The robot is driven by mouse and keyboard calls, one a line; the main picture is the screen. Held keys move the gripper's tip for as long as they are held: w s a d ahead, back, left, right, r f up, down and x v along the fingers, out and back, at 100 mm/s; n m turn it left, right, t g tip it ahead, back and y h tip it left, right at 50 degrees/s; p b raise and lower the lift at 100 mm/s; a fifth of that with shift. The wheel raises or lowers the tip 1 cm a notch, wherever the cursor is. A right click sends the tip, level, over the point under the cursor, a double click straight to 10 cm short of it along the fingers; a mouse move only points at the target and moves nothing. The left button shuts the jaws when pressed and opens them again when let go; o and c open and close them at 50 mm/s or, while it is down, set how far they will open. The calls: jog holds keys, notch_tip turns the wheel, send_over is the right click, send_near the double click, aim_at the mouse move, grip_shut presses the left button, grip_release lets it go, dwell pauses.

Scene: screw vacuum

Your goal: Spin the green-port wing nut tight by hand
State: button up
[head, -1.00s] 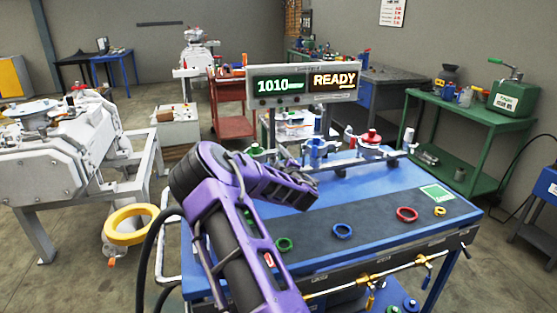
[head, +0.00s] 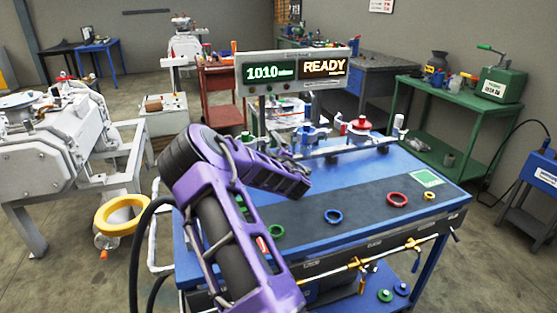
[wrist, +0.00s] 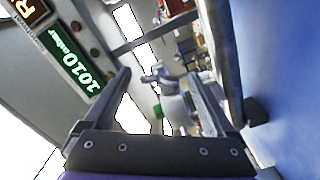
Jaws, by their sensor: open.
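The green port (head: 246,136) shows as a small green part at the back left of the blue bench, partly hidden by my purple arm. In the wrist view, a grey metal fitting (wrist: 160,75) shows between the fingers, with a small green piece (wrist: 158,113) below it. The wing nut itself is too small to tell apart. My gripper (wrist: 155,78) is open, with nothing held between its fingers; the fitting looks beyond the tips. In the head view the fingers are hidden behind my arm.
The display (head: 296,70) reading 1010 and READY stands over the bench (head: 400,165). A red-topped fitting (head: 359,126) is at the back right.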

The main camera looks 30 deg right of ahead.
jog(key=v, duration=1.6)
jog(key=shift+s, duration=0.15)
jog(key=shift+a, duration=0.1)
